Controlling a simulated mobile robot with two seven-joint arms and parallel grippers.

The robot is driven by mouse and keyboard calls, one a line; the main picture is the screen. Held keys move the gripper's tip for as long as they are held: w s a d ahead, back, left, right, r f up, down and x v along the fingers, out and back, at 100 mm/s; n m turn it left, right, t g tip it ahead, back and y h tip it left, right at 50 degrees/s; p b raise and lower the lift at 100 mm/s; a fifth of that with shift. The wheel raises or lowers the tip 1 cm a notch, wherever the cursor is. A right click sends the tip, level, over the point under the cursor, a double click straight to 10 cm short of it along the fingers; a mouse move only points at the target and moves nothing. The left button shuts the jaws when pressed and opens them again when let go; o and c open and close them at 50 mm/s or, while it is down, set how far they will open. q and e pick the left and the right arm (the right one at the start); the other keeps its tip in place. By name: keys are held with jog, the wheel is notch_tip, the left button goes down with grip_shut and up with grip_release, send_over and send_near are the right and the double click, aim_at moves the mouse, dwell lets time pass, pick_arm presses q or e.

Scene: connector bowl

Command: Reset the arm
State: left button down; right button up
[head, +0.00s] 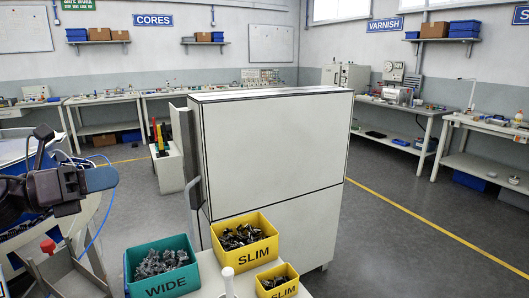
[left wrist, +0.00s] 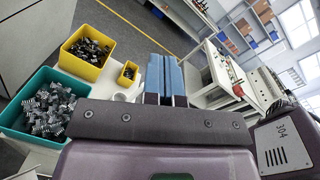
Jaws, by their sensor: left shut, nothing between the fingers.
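My left gripper (head: 112,177) is at the left of the head view, raised in the air and apart from the bins. In the left wrist view its blue fingers (left wrist: 165,75) are together with nothing between them. A teal bin marked WIDE (head: 163,284) holds grey connectors; it also shows in the left wrist view (left wrist: 18,138). A larger yellow bin marked SLIM (head: 257,250) holds dark connectors and shows in the wrist view too (left wrist: 92,71). A small yellow SLIM bin (head: 282,291) stands in front of it. My right gripper is not seen.
A large white cabinet (head: 272,145) stands behind the bins, with its door at the left edge. Workbenches (head: 427,109) line the walls. A red knob (head: 47,246) is below my left arm. The grey floor at the right (head: 400,220) is clear.

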pick_arm(q)
jog(key=a+f+n+t+y, duration=0.2)
jog(key=f+n+y, duration=0.2)
jog(key=f+n, duration=0.45)
jog(key=s+a+f+n+t+y, duration=0.1)
jog(key=a+f+n+t+y, duration=0.15)
jog(key=f+n, duration=0.65)
jog(key=a+f+n+t+y, duration=0.1)
jog(key=f+n+t+y, duration=0.25)
jog(key=f+n, duration=0.55)
jog(key=s+d+f+n+g+y, duration=0.2)
jog(key=s+d+f+n+g, duration=0.1)
jog(key=s+f+n, duration=0.4)
jog(key=s+d+f+n+g+y, duration=0.2)
jog(key=s+d+f+n+g, duration=0.2)
jog(key=s+f, duration=0.9)
jog(key=s+n, duration=0.3)
jog(key=shift+f+y, duration=0.4)
